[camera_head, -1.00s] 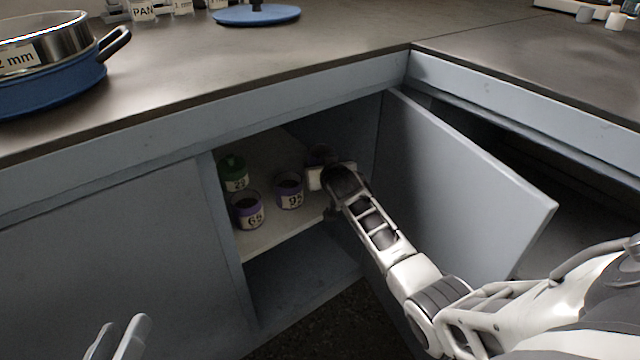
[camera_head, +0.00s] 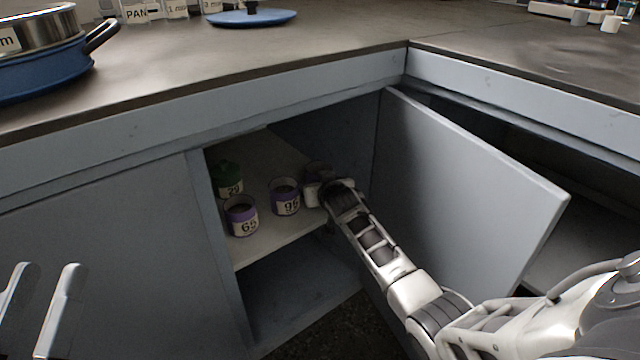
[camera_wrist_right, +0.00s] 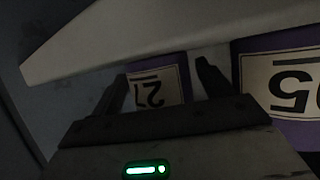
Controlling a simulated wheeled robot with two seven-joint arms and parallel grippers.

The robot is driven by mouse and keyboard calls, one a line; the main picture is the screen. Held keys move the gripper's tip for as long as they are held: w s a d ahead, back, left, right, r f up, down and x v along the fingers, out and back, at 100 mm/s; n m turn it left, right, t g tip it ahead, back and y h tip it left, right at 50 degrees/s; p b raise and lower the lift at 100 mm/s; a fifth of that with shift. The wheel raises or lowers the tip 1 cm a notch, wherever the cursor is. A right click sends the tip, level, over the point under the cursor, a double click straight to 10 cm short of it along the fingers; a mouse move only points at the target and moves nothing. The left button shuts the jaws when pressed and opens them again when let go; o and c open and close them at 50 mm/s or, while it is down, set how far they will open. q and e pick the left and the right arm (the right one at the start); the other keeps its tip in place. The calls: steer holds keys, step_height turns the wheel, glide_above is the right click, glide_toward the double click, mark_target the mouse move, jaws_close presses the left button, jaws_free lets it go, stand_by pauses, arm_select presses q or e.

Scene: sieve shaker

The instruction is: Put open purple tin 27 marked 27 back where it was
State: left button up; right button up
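The purple tin 27 (camera_wrist_right: 158,88) shows upside down in the right wrist view, its base against the pale shelf board. My right gripper (camera_wrist_right: 165,75) has one finger on either side of it. A narrow gap shows between the tin and the finger at the right of that view. In the head view my right gripper (camera_head: 318,188) reaches into the open cabinet and mostly hides the tin. My left gripper (camera_head: 40,290) is at the lower left, its fingers apart and empty.
On the shelf (camera_head: 275,231), purple tin 95 (camera_head: 285,196) stands left of my right gripper, then purple tin 65 (camera_head: 241,216) and green tin 29 (camera_head: 229,181). The open cabinet door (camera_head: 470,190) stands close to the right of my arm.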

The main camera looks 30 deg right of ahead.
steer(key=shift+r, duration=0.15)
steer(key=shift+s+a+r+p, duration=0.1)
steer(key=shift+s+r+p, duration=0.1)
steer(key=shift+p, duration=0.2)
steer(key=p+v, duration=0.3)
steer(key=v, duration=0.3)
steer(key=shift+s+r+p, duration=0.15)
steer(key=shift+r+p, duration=0.05)
steer(key=shift+p, duration=0.2)
arm_select(q)
step_height(320, 180, down, 8)
steer(key=s+n+g+y+p, duration=0.2)
steer(key=n+g+y, duration=0.1)
steer(key=n+g, duration=0.1)
steer(key=shift+s+d+g, duration=0.2)
steer(key=shift+g, duration=0.2)
arm_select(e)
steer(key=shift+f+v, duration=0.2)
steer(key=shift+v, duration=2.3)
arm_select(q)
steer(key=shift+r, duration=0.1)
arm_select(e)
steer(key=shift+s, duration=0.1)
